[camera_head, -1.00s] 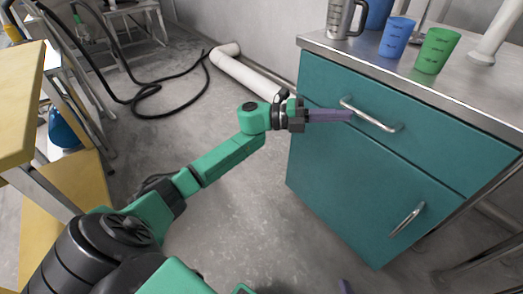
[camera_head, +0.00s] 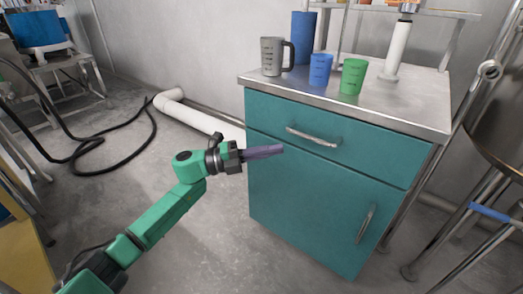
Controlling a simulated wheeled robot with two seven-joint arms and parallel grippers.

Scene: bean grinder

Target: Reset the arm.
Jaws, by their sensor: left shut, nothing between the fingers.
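My left arm comes in from the lower left. Its gripper (camera_head: 262,152) has purple fingers pressed together, with nothing between them. It is held in the air in front of the teal cabinet (camera_head: 300,205), and in the picture its tip overlaps the cabinet front below and left of the upper drawer handle (camera_head: 312,137). The fingers appear apart from that handle. The upper drawer looks closed. My right gripper is not in view.
On the metal cabinet top (camera_head: 410,112) stand a grey jug (camera_head: 271,57), a blue cup (camera_head: 320,69), a green cup (camera_head: 353,76) and a blue cylinder (camera_head: 303,37). A stool (camera_head: 490,215) is at right. A white pipe (camera_head: 205,122) and black hose (camera_head: 140,145) lie on the floor at left.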

